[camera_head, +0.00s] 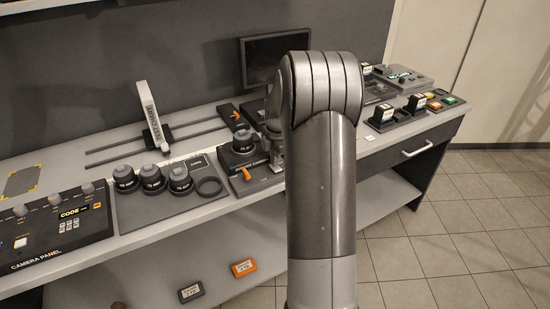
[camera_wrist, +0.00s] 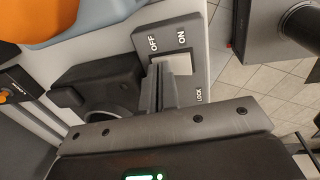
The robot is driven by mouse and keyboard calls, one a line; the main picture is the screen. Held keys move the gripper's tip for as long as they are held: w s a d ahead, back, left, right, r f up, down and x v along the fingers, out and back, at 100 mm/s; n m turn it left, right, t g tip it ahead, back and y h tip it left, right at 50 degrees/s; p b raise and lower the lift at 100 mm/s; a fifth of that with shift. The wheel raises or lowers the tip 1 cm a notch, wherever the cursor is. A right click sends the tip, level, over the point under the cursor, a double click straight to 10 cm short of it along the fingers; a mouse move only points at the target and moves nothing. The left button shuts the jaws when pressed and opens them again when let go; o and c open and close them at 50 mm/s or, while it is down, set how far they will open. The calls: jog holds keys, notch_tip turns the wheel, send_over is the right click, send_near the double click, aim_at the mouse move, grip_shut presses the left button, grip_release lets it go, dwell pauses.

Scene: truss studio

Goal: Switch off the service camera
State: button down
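The service camera appears to be the dark unit (camera_head: 243,157) with a round black top and an orange lever, on the bench left of my arm. In the wrist view a grey switch plate (camera_wrist: 194,33) reads OFF, ON and LOCK. A pale switch piece (camera_wrist: 182,60) sits on it, partly hidden behind my fingers. My gripper (camera_wrist: 165,75) looks shut, its fingertips at the switch piece; I cannot tell whether they touch it. In the head view my arm hides most of the gripper. The green-lit display on my wrist shows at the bottom.
A camera panel (camera_head: 56,228) and several lens-like cylinders (camera_head: 152,180) stand to the left. A slider rail (camera_head: 110,151) and a dark monitor (camera_head: 262,50) are behind. Button boxes (camera_head: 402,76) stand at the right. A large orange part (camera_wrist: 60,20) is close in the wrist view.

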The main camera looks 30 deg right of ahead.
jog(key=shift+s+f, duration=0.1)
jog(key=shift+f, duration=0.05)
jog(key=shift+s, duration=0.75)
jog(key=shift+r, duration=0.2)
notch_tip(320, 180, up, 14)
jog(key=s, duration=0.1)
jog(key=shift+s, duration=0.35)
